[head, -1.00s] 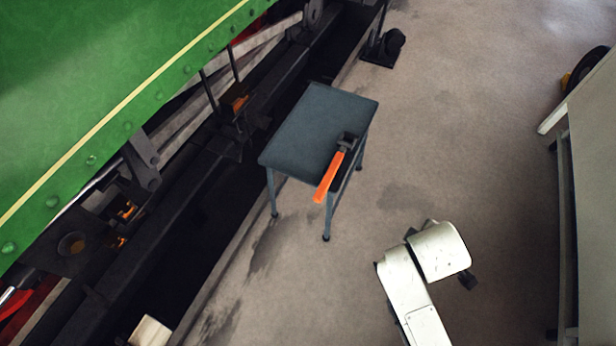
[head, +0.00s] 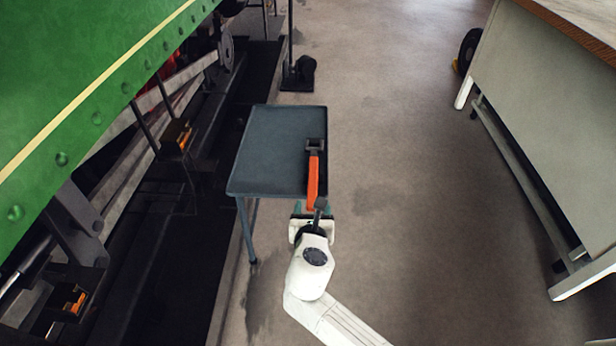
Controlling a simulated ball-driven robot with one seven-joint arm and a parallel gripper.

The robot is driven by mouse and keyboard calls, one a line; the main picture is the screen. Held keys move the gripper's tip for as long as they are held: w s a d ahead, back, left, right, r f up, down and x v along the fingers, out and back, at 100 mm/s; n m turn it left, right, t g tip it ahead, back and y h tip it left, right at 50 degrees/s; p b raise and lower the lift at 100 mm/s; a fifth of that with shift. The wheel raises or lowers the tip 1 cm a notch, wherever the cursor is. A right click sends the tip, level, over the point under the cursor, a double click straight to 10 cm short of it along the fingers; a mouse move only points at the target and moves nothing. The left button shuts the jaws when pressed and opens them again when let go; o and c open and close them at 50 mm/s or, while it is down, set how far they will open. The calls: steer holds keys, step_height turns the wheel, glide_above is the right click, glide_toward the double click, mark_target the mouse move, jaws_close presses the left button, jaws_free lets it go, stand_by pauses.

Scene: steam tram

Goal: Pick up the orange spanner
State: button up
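The orange spanner (head: 313,178) has an orange handle and a dark jaw end. It lies along the right edge of a small blue-grey table (head: 270,150), jaw toward the far side, with its handle end at the near right corner. My gripper (head: 314,208) is at that near edge, just in front of the handle end in the picture. Its white wrist and a dark part hide the fingertips, so I cannot tell whether it is open or shut, or whether it touches the handle.
A green locomotive side (head: 90,70) and a dark pit (head: 180,250) lie to the left of the table. A grey workbench (head: 530,110) stands at the right. A black stand (head: 298,75) is behind the table. The floor between table and workbench is clear.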

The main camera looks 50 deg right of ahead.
mark_target(312, 194)
steer(key=b+x, duration=0.1)
steer(key=x, duration=0.1)
steer(key=b+x, duration=0.1)
steer(key=x, duration=0.2)
steer(key=f+b+x, duration=0.1)
steer(key=x, duration=0.1)
steer(key=shift+w+f+b, duration=0.1)
steer(key=shift+w+b, duration=0.15)
steer(key=shift+b, duration=0.1)
steer(key=shift+w+d+f, duration=0.1)
steer(key=shift+w+d, duration=0.2)
steer(key=shift+d, duration=0.15)
steer(key=shift+c, duration=0.2)
jaws_close()
